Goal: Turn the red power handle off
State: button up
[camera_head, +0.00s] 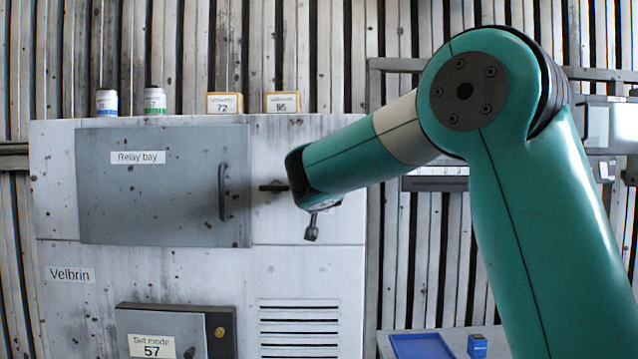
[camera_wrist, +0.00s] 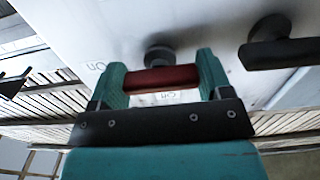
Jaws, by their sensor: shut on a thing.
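The red power handle (camera_wrist: 160,79) shows in the wrist view as a dark red bar in front of a round black hub (camera_wrist: 158,55) on a pale panel. My gripper (camera_wrist: 162,70) has its two teal fingers at either end of the bar and is shut on it. A small label (camera_wrist: 95,67) to the left of the fingers seems to read On. Another label (camera_wrist: 167,96) shows partly below the bar, seemingly Off.
The grey cabinet (camera_head: 330,210) carries a closed relay bay door (camera_head: 150,195) with a vertical handle (camera_head: 223,192) and a small dark latch (camera_head: 272,187). A black handle (camera_wrist: 280,52) stands out right of my gripper.

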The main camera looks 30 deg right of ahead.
jog(key=n+b, duration=0.1)
jog(key=n, duration=0.2)
jog(key=shift+f+n+b, duration=0.1)
jog(key=shift+n+b, duration=0.3)
jog(key=n, duration=0.5)
jog(key=shift+n+b, duration=0.3)
jog(key=shift+b, duration=0.05)
jog(key=n, duration=0.4)
jog(key=shift+p, duration=0.3)
jog(key=shift+n+p, duration=0.5)
jog(key=shift+n, duration=1.6)
jog(key=o, duration=0.9)
